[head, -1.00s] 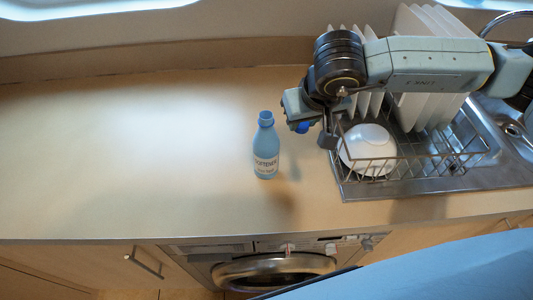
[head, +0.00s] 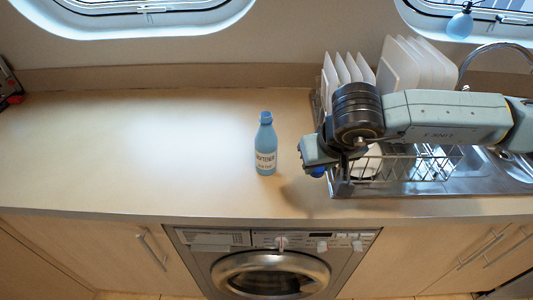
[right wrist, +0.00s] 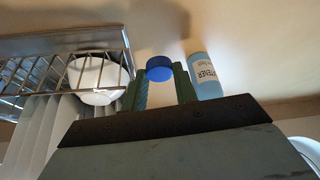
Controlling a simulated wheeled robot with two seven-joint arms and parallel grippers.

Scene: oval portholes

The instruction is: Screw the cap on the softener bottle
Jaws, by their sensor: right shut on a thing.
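The softener bottle (head: 266,150) stands upright on the counter, light blue with a white label and a narrow neck. My right gripper (head: 317,170) is to the right of the bottle, apart from it, near the dish rack. It is shut on a blue cap (head: 319,172), mostly hidden by the gripper in the head view. In the right wrist view the cap (right wrist: 159,67) sits between the two fingertips, and the bottle (right wrist: 205,77) shows just right of the fingers. My left gripper is in no view.
A wire dish rack (head: 420,165) with plates (head: 400,65) and a white bowl (right wrist: 94,80) stands at the right, beside the sink. A washing machine (head: 270,272) is under the counter (head: 130,140). The counter left of the bottle is clear.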

